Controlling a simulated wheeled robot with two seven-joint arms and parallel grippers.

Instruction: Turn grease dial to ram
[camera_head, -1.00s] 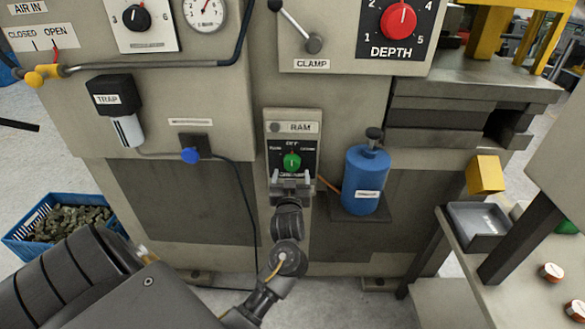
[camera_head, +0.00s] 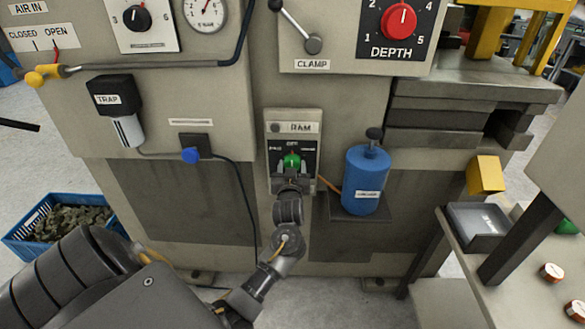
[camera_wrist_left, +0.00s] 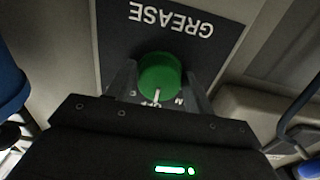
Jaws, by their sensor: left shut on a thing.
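The green grease dial (camera_head: 291,160) sits on a black plate in the small panel under the RAM label (camera_head: 298,127). It also shows in the left wrist view (camera_wrist_left: 160,74), with the upside-down word GREASE behind it and a white pointer line running toward small lettering, partly hidden. My left gripper (camera_head: 291,172) is at the dial from below, its two fingers on either side, shut on it. In the head view the pointer seems to be upright, toward OFF. The gripper hides the lower part of the plate. My right gripper is not in view.
A blue bottle (camera_head: 366,182) stands on a small shelf just right of the panel. A blue knob (camera_head: 190,156) and a hanging cable are to the left. The red DEPTH dial (camera_head: 398,20) and CLAMP lever (camera_head: 313,44) are above. A blue crate (camera_head: 30,228) stands on the floor.

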